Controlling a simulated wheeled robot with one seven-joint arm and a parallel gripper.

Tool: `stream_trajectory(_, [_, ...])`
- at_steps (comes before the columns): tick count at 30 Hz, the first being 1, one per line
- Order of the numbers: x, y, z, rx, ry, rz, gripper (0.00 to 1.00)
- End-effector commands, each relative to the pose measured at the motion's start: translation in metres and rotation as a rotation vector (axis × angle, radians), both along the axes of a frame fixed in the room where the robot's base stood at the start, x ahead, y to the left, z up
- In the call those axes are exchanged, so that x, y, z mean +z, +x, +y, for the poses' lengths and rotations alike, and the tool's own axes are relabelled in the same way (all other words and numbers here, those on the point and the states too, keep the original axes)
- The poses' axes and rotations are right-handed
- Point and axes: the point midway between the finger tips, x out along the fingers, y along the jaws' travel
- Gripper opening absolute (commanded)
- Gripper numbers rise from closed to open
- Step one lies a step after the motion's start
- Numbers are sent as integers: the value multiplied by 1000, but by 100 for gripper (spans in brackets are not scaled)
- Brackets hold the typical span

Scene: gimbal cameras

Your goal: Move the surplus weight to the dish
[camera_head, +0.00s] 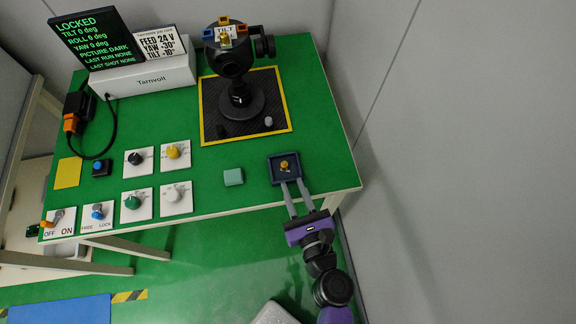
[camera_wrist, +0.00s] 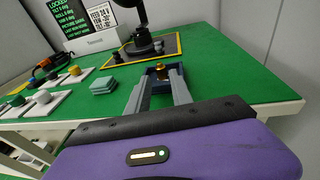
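The dark blue square dish (camera_head: 274,172) lies near the right front corner of the green table. A small brass weight (camera_head: 284,165) sits in it; the wrist view shows the weight (camera_wrist: 161,88) between my fingers. My gripper (camera_head: 292,181) reaches in from the front with its fingers apart at the dish. I see a gap around the weight, and no clear contact. The black gimbal (camera_head: 233,62) stands behind on a yellow-edged mat (camera_head: 272,85). Its top carries a TILT label, small blue and orange parts, and a brass-coloured piece (camera_head: 226,41).
A teal block (camera_head: 233,177) lies left of the dish. Knob panels (camera_head: 138,162) and switches fill the left front. The Tarnvolt box (camera_head: 148,78) with a screen reading LOCKED (camera_head: 88,38) stands at the back left. A grey wall is close on the right.

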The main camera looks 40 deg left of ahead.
Motion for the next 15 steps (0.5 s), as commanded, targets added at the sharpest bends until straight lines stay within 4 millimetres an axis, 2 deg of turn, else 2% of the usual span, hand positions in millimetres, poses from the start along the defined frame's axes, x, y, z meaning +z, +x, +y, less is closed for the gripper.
stream_trajectory(1, [1,-5,-9,-3,-1,1,27])
stream_trajectory(6, [5,-16,-25,-2,1,0,27])
stream_trajectory(15, [8,-20,-32,1,3,-1,27])
